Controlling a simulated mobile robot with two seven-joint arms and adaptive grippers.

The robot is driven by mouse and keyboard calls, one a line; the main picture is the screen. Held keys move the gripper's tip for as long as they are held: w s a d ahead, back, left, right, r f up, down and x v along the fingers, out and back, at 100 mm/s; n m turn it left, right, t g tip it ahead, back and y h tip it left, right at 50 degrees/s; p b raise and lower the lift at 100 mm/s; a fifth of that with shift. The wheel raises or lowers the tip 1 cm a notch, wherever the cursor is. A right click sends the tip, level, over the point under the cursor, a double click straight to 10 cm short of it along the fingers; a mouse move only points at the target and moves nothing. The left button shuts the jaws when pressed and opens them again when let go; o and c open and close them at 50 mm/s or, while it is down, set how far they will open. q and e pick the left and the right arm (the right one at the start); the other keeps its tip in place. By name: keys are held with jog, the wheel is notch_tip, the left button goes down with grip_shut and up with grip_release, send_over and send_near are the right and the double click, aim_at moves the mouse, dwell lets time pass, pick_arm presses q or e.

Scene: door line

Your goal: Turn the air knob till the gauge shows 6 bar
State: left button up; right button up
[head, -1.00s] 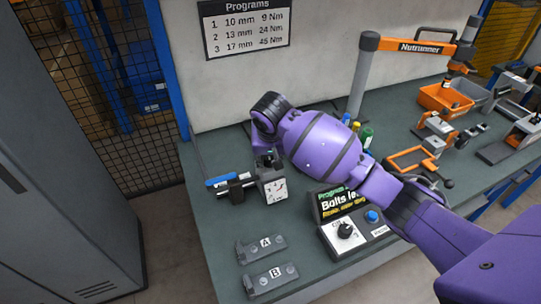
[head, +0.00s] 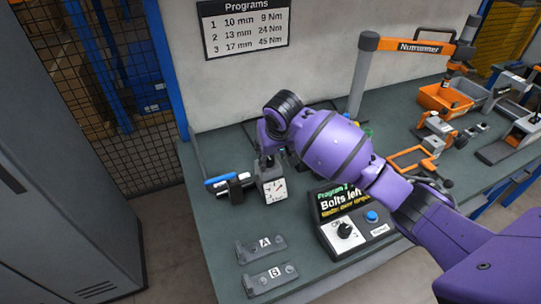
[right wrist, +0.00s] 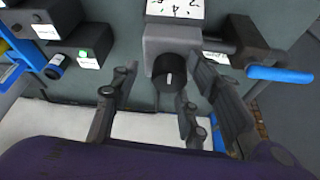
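The air unit on the bench carries a white square gauge (head: 275,190) with a red needle; its numbers are too small to read. In the right wrist view the black round air knob (right wrist: 169,74) sticks out of the grey regulator body (right wrist: 172,42). My right gripper (head: 265,159) is at the back of the gauge in the head view. In the right wrist view its fingers (right wrist: 164,76) are apart on either side of the knob; a gap shows at the left finger, and I cannot tell whether the right one touches. My left gripper is not in view.
A blue valve handle (head: 218,181) lies left of the gauge. A control box with a screen (head: 341,203) and black dial (head: 345,230) stands to the right. Brackets A (head: 262,248) and B (head: 271,279) lie in front. An orange bin (head: 445,98) stands farther right.

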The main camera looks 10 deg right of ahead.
jog(key=shift+a+r, duration=0.1)
jog(key=shift+a, duration=0.1)
jog(key=v, duration=1.2)
jog(key=shift+w+d, duration=0.1)
